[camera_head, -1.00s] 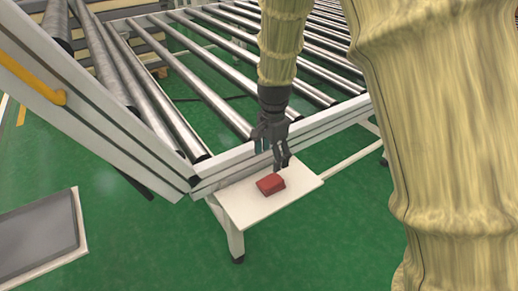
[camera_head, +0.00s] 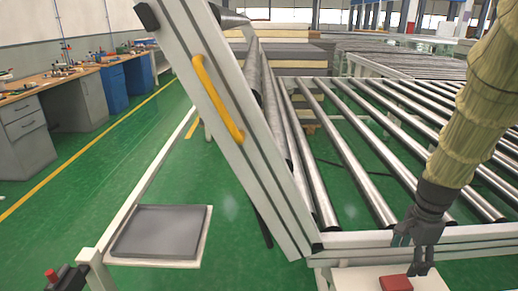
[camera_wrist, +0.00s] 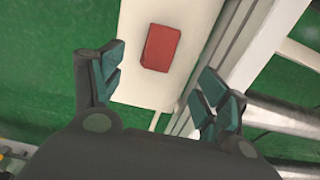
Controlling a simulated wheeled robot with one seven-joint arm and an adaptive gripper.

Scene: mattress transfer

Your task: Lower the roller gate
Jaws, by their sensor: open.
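The roller gate (camera_head: 255,165) is a raised, tilted section with a pale aluminium side rail and metal rollers. A yellow handle (camera_head: 218,98) is fixed to its side. Its lower end meets the corner of the roller conveyor frame (camera_head: 455,240). My gripper (camera_head: 420,268) is at the conveyor's front edge, to the right of the gate and away from the handle. In the wrist view my gripper (camera_wrist: 158,95) is open and empty, above a white shelf with a red block between its fingers' lines of sight. The gate does not clearly show in the wrist view.
A red block (camera_head: 396,283) lies on a white shelf (camera_head: 350,281) at the conveyor's front; the block also shows in the wrist view (camera_wrist: 160,47). A grey tray-like panel (camera_head: 160,232) is at lower left. Workbenches (camera_head: 60,95) line the left wall.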

